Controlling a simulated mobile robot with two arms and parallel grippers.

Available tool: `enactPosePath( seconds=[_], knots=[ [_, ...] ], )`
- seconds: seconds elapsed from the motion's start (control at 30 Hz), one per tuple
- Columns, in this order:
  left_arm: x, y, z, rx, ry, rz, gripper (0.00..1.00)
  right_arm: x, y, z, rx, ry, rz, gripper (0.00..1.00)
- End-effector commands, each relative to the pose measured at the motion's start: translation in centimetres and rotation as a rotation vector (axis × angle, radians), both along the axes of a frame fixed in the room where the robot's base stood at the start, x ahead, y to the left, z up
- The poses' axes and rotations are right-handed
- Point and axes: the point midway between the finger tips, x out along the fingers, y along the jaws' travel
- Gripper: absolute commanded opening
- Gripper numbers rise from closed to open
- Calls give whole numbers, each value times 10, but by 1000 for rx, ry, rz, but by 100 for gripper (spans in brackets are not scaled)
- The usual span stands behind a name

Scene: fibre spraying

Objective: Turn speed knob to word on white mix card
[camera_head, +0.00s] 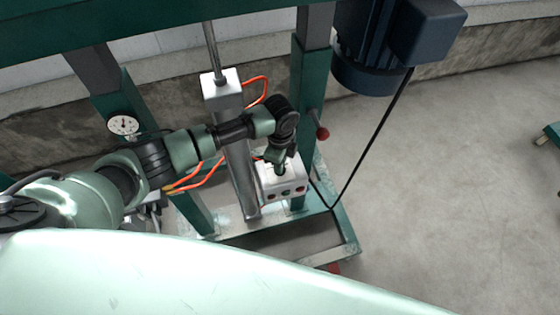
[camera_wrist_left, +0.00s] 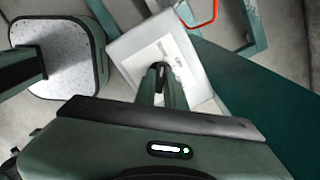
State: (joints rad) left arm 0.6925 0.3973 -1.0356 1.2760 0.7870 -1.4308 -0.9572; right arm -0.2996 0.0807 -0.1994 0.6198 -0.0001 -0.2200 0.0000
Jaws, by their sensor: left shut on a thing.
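A white control box (camera_head: 284,186) with several coloured buttons on its front edge is mounted low on the green frame. It also shows in the left wrist view (camera_wrist_left: 135,47). My left gripper (camera_head: 281,167) reaches down onto the top of this box. In the left wrist view its fingers (camera_wrist_left: 162,84) are shut on a small dark knob, the speed knob (camera_wrist_left: 161,68), on the box's pale face. The fingers hide most of the knob, so its pointer cannot be read. I cannot make out the white mix card or any word on it. My right gripper is not in view.
A green machine frame (camera_head: 313,100) stands around the box, with a dial gauge (camera_head: 123,125), a red-ended lever (camera_head: 322,132) and orange hoses (camera_head: 195,180). A blue motor (camera_head: 385,50) hangs at the upper right, its black cable running down.

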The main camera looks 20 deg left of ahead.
Motion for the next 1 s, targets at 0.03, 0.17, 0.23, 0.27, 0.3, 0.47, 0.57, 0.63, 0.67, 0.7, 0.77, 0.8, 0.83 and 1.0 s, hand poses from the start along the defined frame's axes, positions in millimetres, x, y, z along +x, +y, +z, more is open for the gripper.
enactPosePath(
  seconds=[0.03, 0.17, 0.23, 0.27, 0.3, 0.47, 0.57, 0.63, 0.67, 0.7, 0.77, 0.8, 0.83, 1.0],
  knots=[
    [1, 0, 1, 0, -2, 6, 0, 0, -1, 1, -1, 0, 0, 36],
    [1, 1, 1, 1, -2, 12, 0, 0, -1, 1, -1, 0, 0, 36],
    [1, 1, 1, 1, -2, 12, 0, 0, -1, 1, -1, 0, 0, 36],
    [1, 1, 1, 1, -2, 12, 0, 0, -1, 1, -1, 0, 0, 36],
    [1, 1, 1, 1, -2, 12, 0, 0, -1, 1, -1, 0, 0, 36],
    [1, 1, 1, 1, -2, 12, 19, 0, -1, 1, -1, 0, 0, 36],
    [1, 1, 1, 1, -2, 11, 33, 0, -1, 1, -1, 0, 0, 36],
    [1, 1, 1, 1, -2, 11, 33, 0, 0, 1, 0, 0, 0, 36],
    [1, 1, 1, 1, -1, 10, 33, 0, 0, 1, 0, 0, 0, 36],
    [1, 1, 0, 0, -1, 10, 33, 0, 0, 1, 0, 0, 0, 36],
    [1, 0, 0, 0, -1, 10, 33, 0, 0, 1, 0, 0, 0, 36],
    [1, 0, 1, 0, -1, 10, 33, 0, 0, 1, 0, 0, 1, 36],
    [1, 0, 1, 0, -1, 9, 33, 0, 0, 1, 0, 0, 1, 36],
    [2, 1, 18, 0, -4, 10, 33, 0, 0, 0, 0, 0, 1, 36]
  ],
)
